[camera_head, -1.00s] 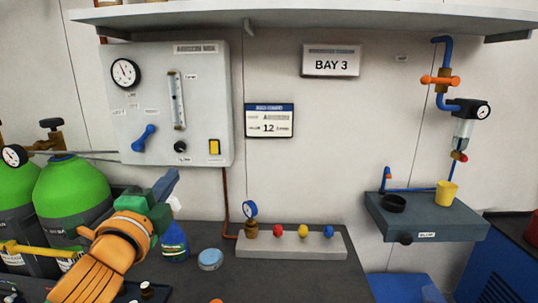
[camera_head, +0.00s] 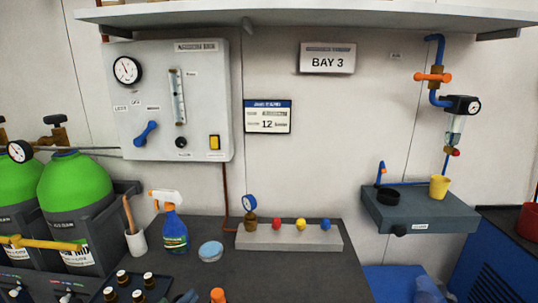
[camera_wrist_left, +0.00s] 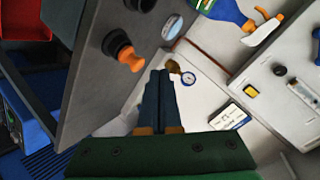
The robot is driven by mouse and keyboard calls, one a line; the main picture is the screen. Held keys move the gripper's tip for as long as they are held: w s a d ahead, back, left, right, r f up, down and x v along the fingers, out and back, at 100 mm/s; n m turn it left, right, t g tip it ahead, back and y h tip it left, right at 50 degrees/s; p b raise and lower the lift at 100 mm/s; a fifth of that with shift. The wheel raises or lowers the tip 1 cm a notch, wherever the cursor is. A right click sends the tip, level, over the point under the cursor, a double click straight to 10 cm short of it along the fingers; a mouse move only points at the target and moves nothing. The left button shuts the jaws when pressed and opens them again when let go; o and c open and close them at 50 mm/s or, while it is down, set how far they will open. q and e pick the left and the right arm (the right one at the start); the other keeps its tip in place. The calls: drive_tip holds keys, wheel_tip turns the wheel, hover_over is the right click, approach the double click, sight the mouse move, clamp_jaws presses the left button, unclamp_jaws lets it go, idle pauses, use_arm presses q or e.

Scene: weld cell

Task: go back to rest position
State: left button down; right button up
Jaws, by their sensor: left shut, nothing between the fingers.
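My left gripper (camera_wrist_left: 160,100) shows in the left wrist view with its two dark blue-grey fingers together and nothing between them. The rest of the left arm is out of the head view. My right gripper is in neither view.
On the bench stand a spray bottle (camera_head: 173,238), a round blue-lidded tin (camera_head: 210,252), a grey manifold block (camera_head: 290,240) and an orange-topped item (camera_head: 218,295). Green cylinders (camera_head: 75,182) stand left. A wall panel (camera_head: 205,105) and grey shelf (camera_head: 420,212) are behind.

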use_arm(q)
drive_tip(key=s+f+n+g, duration=0.9)
drive_tip(key=s+f, duration=0.9)
drive_tip(key=s, duration=0.5)
wheel_tip(320, 180, down, 17)
drive_tip(key=s+g, duration=0.1)
drive_tip(key=s+a+f+g, duration=0.1)
drive_tip(key=s+a+f, duration=0.1)
drive_tip(key=s+f, duration=0.8)
drive_tip(key=shift+s+a+y, duration=0.3)
drive_tip(key=shift+s+a, duration=0.1)
drive_tip(key=shift+s, duration=0.65)
